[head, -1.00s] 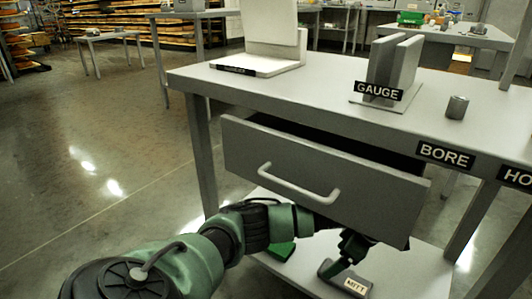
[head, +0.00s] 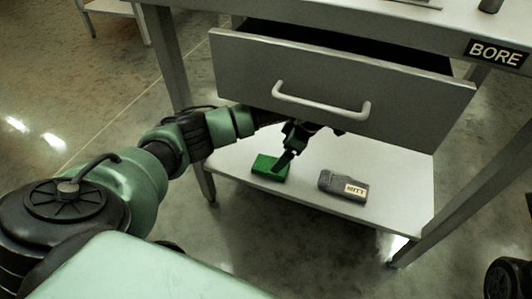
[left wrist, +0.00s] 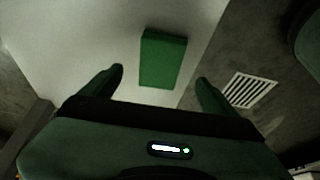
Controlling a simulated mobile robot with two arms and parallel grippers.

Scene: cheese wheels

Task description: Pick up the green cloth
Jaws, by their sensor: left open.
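The green cloth (head: 266,168) is a folded, block-like piece lying flat on the lower shelf (head: 228,160), under the open drawer. My left gripper (head: 285,160) reaches in below the drawer, close to the cloth's right side, and partly covers it in the head view. In the left wrist view the cloth (left wrist: 163,58) shows ahead, between the lines of the two spread fingers of my left gripper (left wrist: 160,76). The fingers are open with nothing held. Whether a finger touches the cloth cannot be told. My right gripper is not seen.
A grey mitt (head: 336,183) with a label lies on the shelf to the right of the cloth. The open drawer (head: 330,90) hangs above my left forearm. A table leg (head: 170,62) stands close to my arm. A floor grate (left wrist: 249,90) shows beyond the shelf edge.

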